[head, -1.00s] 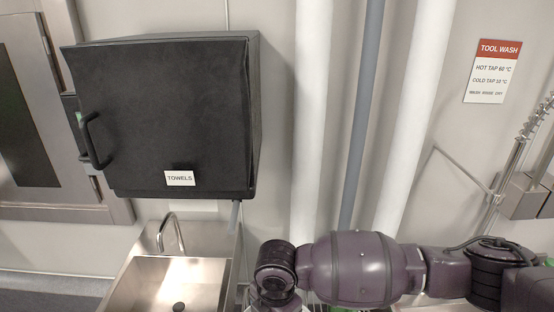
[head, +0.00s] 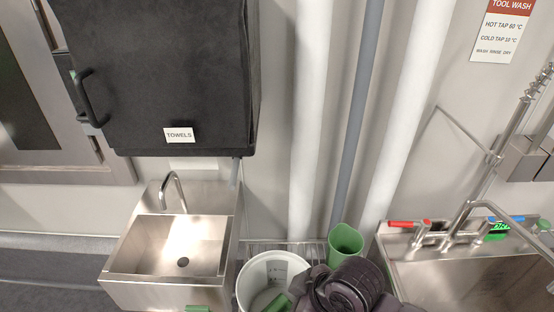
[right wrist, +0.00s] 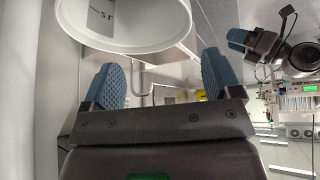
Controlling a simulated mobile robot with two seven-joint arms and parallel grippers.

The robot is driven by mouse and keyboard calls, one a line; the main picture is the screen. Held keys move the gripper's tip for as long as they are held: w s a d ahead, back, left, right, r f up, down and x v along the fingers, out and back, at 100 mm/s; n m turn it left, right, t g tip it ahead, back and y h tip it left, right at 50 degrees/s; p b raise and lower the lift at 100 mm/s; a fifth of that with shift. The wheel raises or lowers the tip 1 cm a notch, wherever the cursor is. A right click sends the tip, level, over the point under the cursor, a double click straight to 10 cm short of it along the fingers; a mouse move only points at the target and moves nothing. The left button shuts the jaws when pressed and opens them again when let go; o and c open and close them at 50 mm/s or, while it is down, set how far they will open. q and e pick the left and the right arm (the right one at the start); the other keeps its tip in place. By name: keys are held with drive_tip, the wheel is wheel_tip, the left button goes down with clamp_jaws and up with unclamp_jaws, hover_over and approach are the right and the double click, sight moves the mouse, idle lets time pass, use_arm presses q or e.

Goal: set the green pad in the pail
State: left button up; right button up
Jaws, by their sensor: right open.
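The white pail (head: 247,287) stands at the bottom middle of the head view, between the two sinks. Its rim and wall fill the top of the right wrist view (right wrist: 125,44). My right gripper (right wrist: 161,84) is open and empty, its blue fingertips close to the pail; in the head view my arm covers it. A green patch (head: 278,303) shows at the pail's right side by my arm, and another green piece (head: 197,308) at the bottom edge. I cannot tell whether either is the green pad. A gripper with blue pads, apparently my left (right wrist: 262,43), shows in the right wrist view.
A green cup (head: 345,241) stands behind my arm on a wire rack (head: 290,247). A small sink (head: 180,245) is left, a larger sink (head: 470,280) with taps right. A black towel cabinet (head: 155,75) hangs above the small sink; white pipes (head: 308,120) run behind.

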drive_tip(key=s+d+f+m+h, duration=0.15)
drive_tip(key=s+d+m, duration=0.25)
drive_tip(key=d, duration=0.4)
drive_tip(key=s+d+f+m+h, duration=0.1)
drive_tip(key=s+d+m+h, duration=0.2)
drive_tip(key=s+d+m, duration=0.35)
drive_tip(key=s+d+f+m+h, duration=0.1)
drive_tip(key=s+d+m+h, duration=0.15)
drive_tip(key=d, duration=0.75)
drive_tip(key=w+f+t+y+b, duration=0.1)
drive_tip(key=w+f+t, duration=0.6)
drive_tip(key=f, duration=0.5)
drive_tip(key=shift+w+a+n+t+b, duration=0.3)
drive_tip(key=shift+w+a+n+t, duration=0.1)
drive_tip(key=shift+t, duration=0.3)
